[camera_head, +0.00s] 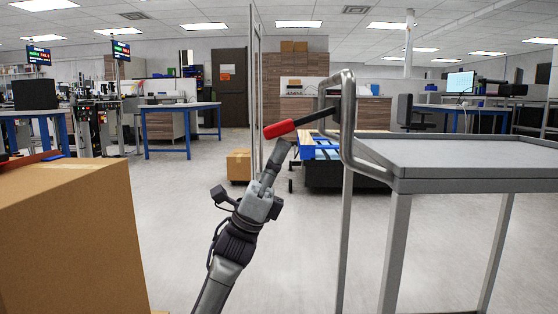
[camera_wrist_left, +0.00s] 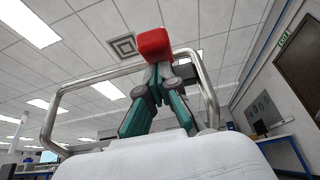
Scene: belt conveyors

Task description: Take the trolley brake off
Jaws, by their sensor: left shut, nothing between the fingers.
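The grey trolley (camera_head: 408,185) stands at the right in the head view, with a tubular metal handle (camera_head: 346,130) at its left end. A brake lever with a red grip (camera_head: 280,129) and a dark shaft sticks out to the left from the handle, its red end slightly lower. My left gripper (camera_head: 278,152) is just below the red grip, pointing up, and is shut with nothing in it. In the left wrist view the red grip (camera_wrist_left: 154,45) is just beyond the shut fingertips (camera_wrist_left: 157,72). I cannot tell whether they touch. My right gripper is in neither view.
A large cardboard box (camera_head: 70,235) fills the lower left. A smaller box (camera_head: 239,165) sits on the floor behind my left arm. A low cart with blue items (camera_head: 320,152) stands behind the trolley handle. Blue-legged tables (camera_head: 180,108) stand farther back. The floor between box and trolley is clear.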

